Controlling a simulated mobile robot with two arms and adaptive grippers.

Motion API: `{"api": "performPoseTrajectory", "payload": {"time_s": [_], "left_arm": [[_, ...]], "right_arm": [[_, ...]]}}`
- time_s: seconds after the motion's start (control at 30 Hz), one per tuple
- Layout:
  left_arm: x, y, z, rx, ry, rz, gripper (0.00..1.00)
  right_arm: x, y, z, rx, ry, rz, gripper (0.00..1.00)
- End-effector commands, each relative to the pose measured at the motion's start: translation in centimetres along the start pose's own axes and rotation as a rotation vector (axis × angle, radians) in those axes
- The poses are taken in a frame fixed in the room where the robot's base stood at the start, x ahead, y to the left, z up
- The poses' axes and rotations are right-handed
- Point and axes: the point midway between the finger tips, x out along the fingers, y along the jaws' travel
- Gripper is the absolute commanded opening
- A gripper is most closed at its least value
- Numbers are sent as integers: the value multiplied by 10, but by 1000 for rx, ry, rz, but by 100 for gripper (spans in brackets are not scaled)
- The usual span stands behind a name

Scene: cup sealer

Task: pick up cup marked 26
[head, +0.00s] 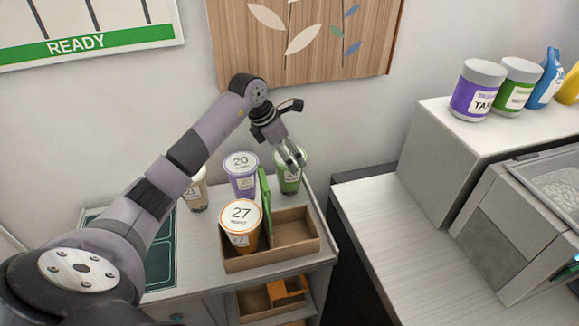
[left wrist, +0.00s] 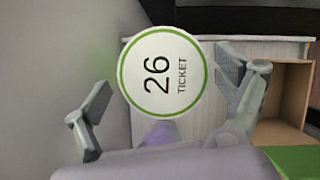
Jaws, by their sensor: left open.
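The green cup (head: 289,184) stands at the back right of the small counter, by the wall, partly hidden by my left gripper (head: 295,160). In the left wrist view, a white lid with a green rim (left wrist: 162,76) reads "26 TICKET". My left gripper (left wrist: 165,105) is open, with one finger at each side of the lid in that view. The fingers are above or around the cup's top; I cannot tell whether they touch it. My right gripper is in neither view.
A purple cup marked 20 (head: 241,175) and a cup marked 21 (head: 194,190) stand left of the green cup. A cardboard box (head: 277,262) in front holds an orange cup marked 27 (head: 240,222) beside a green divider (head: 265,205). A higher counter (head: 385,230) stands right.

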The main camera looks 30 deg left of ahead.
Motion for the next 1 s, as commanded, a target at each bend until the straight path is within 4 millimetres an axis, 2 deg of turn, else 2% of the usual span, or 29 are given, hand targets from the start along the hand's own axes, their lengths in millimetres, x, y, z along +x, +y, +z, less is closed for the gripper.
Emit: {"api": "performPoseTrajectory", "payload": {"time_s": [0.17, 0.37, 0.53, 0.77, 1.0], "left_arm": [[9, -1, 1, -2, 0, -2, 90], [33, -4, 0, -3, 1, -4, 90], [53, -3, -1, -2, 0, -1, 90], [56, -2, -1, 0, -1, 1, 90], [56, -2, -1, 0, 0, 1, 75]], "right_arm": [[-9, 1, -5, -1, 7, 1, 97], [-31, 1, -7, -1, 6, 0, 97], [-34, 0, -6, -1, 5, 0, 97], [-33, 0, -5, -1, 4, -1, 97], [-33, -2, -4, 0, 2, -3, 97]]}}
